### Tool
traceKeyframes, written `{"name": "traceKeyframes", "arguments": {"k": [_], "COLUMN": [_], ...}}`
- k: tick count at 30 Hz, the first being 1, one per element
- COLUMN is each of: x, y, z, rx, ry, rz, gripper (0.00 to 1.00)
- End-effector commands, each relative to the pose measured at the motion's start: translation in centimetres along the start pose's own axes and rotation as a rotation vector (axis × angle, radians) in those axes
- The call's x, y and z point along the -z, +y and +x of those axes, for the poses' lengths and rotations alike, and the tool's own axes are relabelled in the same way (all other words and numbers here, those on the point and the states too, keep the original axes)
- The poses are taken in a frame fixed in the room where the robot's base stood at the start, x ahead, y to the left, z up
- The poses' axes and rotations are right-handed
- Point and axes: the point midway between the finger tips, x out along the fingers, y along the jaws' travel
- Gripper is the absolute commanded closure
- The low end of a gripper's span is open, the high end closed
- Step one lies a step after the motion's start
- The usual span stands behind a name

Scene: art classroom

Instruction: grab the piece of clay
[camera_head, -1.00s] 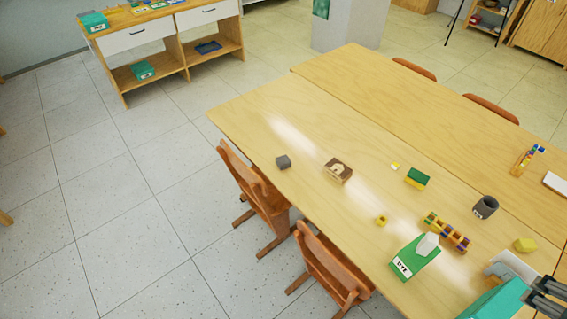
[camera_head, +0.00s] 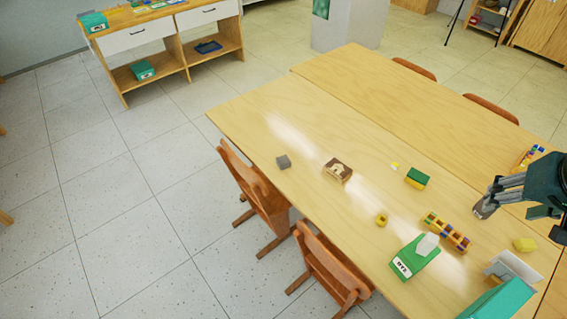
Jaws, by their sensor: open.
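A small grey block (camera_head: 284,161), which looks like the piece of clay, lies at the left edge of the near table (camera_head: 330,115). A yellow lump (camera_head: 524,244) on the right side of the table could also be clay; I cannot tell for sure. My gripper (camera_head: 486,197) is at the right of the view, its fingers pointing left and apart with nothing visibly held.
A brown box (camera_head: 338,170), a green block (camera_head: 417,177), a small yellow ring (camera_head: 382,219), a row of coloured pieces (camera_head: 446,231) and a green tissue box (camera_head: 415,259) stand between. Chairs (camera_head: 254,187) line the left edge. The table's far left is clear.

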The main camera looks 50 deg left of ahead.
Motion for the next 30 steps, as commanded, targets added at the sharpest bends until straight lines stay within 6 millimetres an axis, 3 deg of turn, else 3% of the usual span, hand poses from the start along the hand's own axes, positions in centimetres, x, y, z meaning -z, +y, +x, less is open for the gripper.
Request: {"name": "traceKeyframes", "arguments": {"k": [15, 30], "x": [7.7, 12.5], "y": [-9.4, -20.8], "z": [4.7, 10.4], "rx": [0.065, 0.119], "ry": [-0.079, -0.155], "rz": [-0.173, -0.341], "gripper": [0.51, 0.51]}}
